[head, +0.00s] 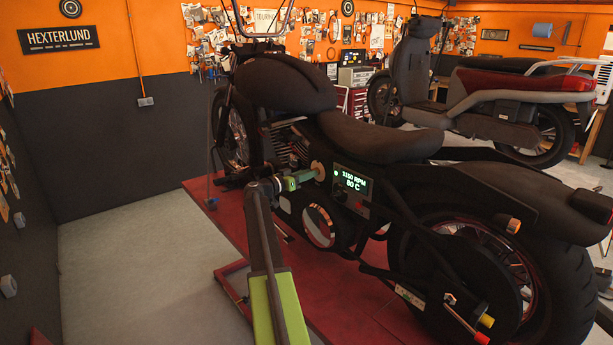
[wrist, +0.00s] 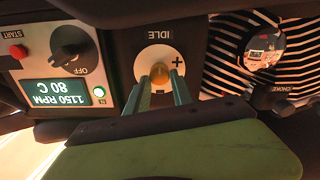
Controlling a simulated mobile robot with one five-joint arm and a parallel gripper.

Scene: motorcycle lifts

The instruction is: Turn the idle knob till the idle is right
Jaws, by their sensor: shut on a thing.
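The idle knob (wrist: 161,74) is a small brass-coloured knob on a pale plate marked IDLE (wrist: 146,50) with a plus sign, upside down in the wrist view. My gripper (wrist: 160,85) is shut on the knob, one finger on each side. In the head view my gripper (head: 312,174) reaches the side of the dark motorcycle (head: 375,134) below the seat. The display (wrist: 59,93) reads 1150 RPM and 80 C, and it also shows in the head view (head: 354,181).
An OFF switch (wrist: 70,52) and a red START button (wrist: 17,51) are close to the knob. A choke knob (wrist: 284,107) is on the other side. The motorcycle stands on a red lift (head: 330,300). Grey floor (head: 130,265) is clear at the left.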

